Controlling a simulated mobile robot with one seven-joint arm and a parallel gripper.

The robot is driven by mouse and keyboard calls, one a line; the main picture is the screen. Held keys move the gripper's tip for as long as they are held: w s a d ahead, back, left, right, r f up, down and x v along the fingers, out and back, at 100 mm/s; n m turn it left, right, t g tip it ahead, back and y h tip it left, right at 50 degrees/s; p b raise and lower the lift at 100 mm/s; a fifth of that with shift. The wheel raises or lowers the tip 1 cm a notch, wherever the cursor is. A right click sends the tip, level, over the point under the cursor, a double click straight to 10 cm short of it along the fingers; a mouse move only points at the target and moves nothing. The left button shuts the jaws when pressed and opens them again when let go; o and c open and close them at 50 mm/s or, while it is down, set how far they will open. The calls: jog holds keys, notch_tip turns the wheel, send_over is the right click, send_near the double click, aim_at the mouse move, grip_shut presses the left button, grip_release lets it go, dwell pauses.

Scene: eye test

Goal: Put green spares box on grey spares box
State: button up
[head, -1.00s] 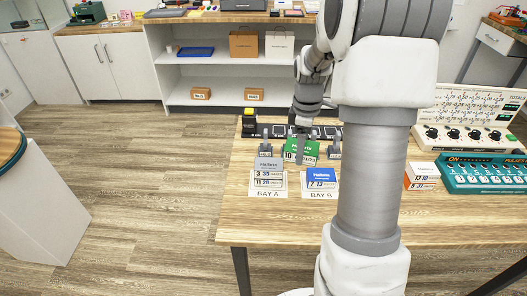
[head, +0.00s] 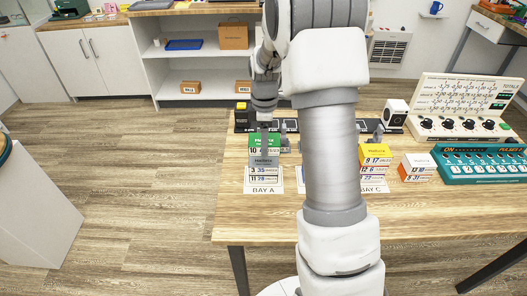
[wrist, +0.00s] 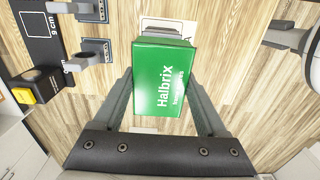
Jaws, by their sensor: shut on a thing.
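The green spares box (head: 256,141) is between my gripper's fingers, above Bay A at the left of the table. It also fills the middle of the wrist view (wrist: 163,85), its green "Halbrix" face toward the camera. My gripper (head: 265,138) is shut on it, one finger on each side in the wrist view. The grey spares box (head: 265,162) stands on the Bay A card (head: 264,187). In the head view the green box shows just above and behind its grey top. I cannot tell whether they touch. The green box hides most of what lies beneath in the wrist view.
A yellow-topped box (head: 374,153) stands at Bay C, and an orange-and-white box (head: 416,168) right of it. My arm hides Bay B. A dark rail with grey holders (head: 290,125) runs behind. A teal machine (head: 480,165) stands at right. The table front is bare.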

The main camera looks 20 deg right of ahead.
aim_at(263, 160)
jog(key=shift+a+f+b, duration=0.1)
jog(key=shift+f+b, duration=0.2)
jog(key=shift+f, duration=1.75)
jog(key=shift+f, duration=0.2)
jog(key=o, duration=1.4)
jog(key=shift+r, duration=0.1)
